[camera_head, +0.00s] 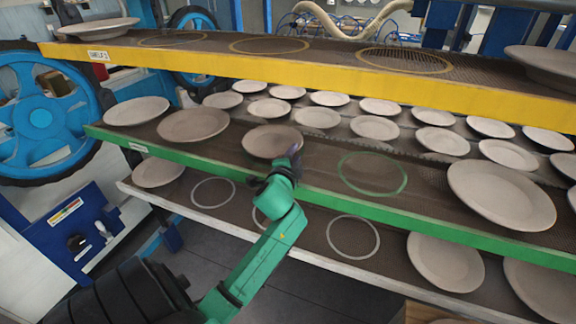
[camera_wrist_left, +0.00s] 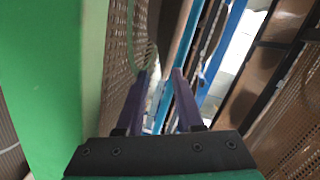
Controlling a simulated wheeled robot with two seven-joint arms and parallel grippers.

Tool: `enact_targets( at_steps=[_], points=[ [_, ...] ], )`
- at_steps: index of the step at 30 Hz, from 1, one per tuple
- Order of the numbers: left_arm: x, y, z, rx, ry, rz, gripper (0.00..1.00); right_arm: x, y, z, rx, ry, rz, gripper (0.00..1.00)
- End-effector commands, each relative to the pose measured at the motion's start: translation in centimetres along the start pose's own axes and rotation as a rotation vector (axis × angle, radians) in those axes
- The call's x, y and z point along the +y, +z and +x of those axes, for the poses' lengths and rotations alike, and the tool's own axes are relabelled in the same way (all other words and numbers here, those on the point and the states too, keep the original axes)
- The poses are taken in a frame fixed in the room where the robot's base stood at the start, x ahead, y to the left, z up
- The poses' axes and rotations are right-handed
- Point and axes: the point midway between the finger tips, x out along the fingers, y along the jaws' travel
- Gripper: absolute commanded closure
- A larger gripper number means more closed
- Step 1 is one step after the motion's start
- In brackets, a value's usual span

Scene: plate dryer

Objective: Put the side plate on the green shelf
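The green shelf (camera_head: 330,199) is the middle tier, with a green front edge and a dark mesh top. A round grey-beige plate (camera_head: 272,141) lies on it, and I take it as the side plate. My left gripper (camera_head: 293,157) is at the plate's front right edge and overlaps it in the head view; whether they touch I cannot tell. In the left wrist view, the purple fingers (camera_wrist_left: 160,75) stand apart with no plate seen between them. A bare green ring (camera_head: 372,174) marks the shelf right of the gripper. My right gripper is out of view.
Larger plates (camera_head: 194,125) and (camera_head: 500,194) lie on the green shelf to either side. The yellow shelf (camera_head: 300,83) is above, and a white-edged shelf (camera_head: 310,256) with bare rings is below. Several small plates (camera_head: 317,118) stand in rows behind. A blue wheel (camera_head: 42,118) is at left.

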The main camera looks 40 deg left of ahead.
Motion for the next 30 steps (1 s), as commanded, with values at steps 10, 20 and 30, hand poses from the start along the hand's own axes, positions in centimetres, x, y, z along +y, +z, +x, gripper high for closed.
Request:
enact_targets(
  at_steps=[10, 20, 30],
  points=[
    [0.1, 0.1, -7.8, 0.003, -0.006, 0.001, 0.59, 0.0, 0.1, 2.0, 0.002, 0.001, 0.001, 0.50],
    [-0.4, 0.0, -9.7, 0.002, -0.010, 0.002, 0.59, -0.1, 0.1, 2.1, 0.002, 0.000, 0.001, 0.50],
    [-0.4, 0.0, -9.7, 0.002, -0.011, 0.003, 0.59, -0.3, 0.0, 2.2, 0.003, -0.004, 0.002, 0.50]
  ],
)
